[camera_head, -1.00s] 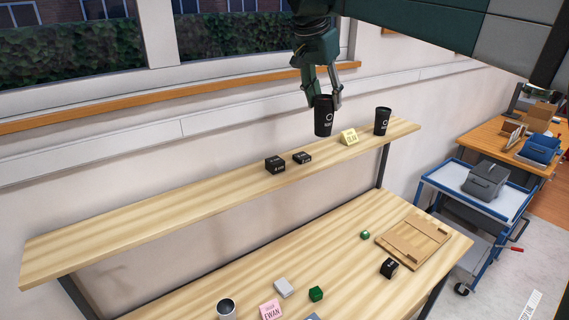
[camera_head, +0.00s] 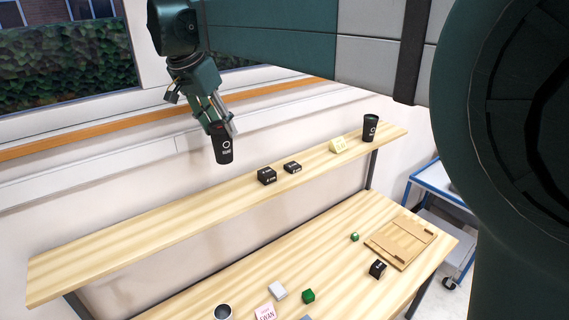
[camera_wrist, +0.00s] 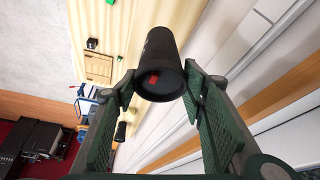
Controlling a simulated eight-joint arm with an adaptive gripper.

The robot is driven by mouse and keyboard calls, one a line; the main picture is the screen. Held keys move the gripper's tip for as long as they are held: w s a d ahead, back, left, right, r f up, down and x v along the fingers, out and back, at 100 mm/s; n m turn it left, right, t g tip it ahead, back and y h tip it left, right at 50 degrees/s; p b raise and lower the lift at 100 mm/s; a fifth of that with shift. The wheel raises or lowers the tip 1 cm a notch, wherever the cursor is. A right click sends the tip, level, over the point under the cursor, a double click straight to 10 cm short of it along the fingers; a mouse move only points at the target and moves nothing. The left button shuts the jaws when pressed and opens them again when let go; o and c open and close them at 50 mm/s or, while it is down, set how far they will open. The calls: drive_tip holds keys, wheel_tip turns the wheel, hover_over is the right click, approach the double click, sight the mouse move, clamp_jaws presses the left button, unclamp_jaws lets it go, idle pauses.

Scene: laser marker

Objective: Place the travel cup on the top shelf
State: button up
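A black travel cup (camera_head: 223,150) with a white round logo hangs upright or slightly tilted in my gripper (camera_head: 221,127). It shows in the wrist view (camera_wrist: 162,55) between the two green fingers (camera_wrist: 160,83), which are shut on it. The cup appears above the top shelf (camera_head: 150,226), a long light-wood board, with a gap below it. Its exact depth over the board is hard to tell. A second black cup (camera_head: 370,129) stands upright at the right end of the shelf.
The shelf's left half is clear.

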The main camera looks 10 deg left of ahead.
drive_tip(key=s+a+p, duration=0.4)
drive_tip(key=s+a, duration=0.7)
drive_tip(key=a, duration=0.2)
drive_tip(key=shift+n, duration=0.3)
drive_tip(key=shift+s+f, duration=0.1)
drive_tip(key=shift+f, duration=2.4)
drive_tip(key=shift+d+f, duration=0.1)
drive_tip(key=shift+f+p, duration=0.45)
drive_tip(key=shift+f, duration=2.35)
wheel_tip(320, 180, down, 4)
drive_tip(key=shift+f+p, duration=0.1)
drive_tip(key=shift+p, duration=0.25)
drive_tip(key=shift+f, duration=0.1)
